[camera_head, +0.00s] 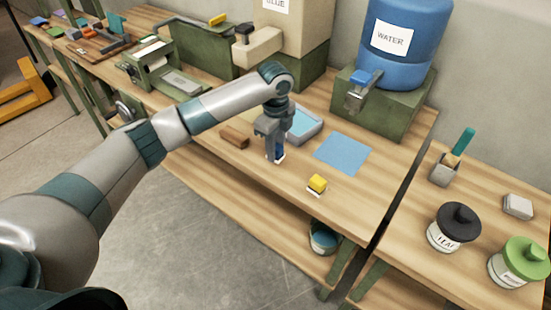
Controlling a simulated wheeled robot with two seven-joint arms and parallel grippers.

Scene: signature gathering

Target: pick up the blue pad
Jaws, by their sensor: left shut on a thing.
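My left gripper (275,155) points down over the front part of the wooden workbench, shut on a small blue and white piece, the blue pad (281,158). The fingers cover most of the pad, and only a little of its blue and white edge shows. It is close to the bench top; I cannot tell whether it touches the wood. My right gripper is out of view.
A water barrel (408,62) stands behind. Bare bench (360,205) lies in front.

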